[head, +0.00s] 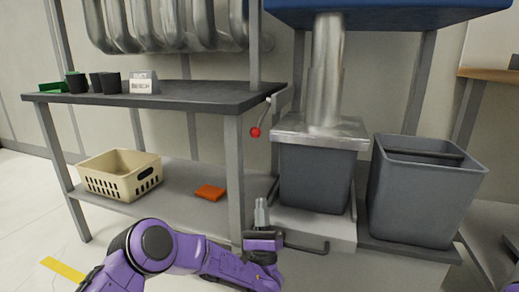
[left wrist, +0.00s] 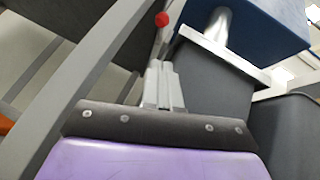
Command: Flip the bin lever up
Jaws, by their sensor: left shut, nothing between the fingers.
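The lever is a thin grey rod ending in a red ball knob (head: 255,132). It slants down and left beside the bench corner post, left of the metal collar above the grey bin (head: 315,180). The red knob also shows at the top of the left wrist view (left wrist: 162,19). My left gripper (head: 261,210) is shut and empty, its fingers pointing up, below the knob and apart from it in the head view. In the left wrist view its fingertips (left wrist: 160,70) are close together, with the knob beyond them. My right gripper is out of view.
A grey shelf bench (head: 190,98) stands at left, with its post (head: 235,165) near my left gripper. A cream basket (head: 105,185) and orange item (head: 210,192) lie on its lower shelf. A second grey bin (head: 420,205) stands right. A bar handle (head: 305,248) juts out below the first bin.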

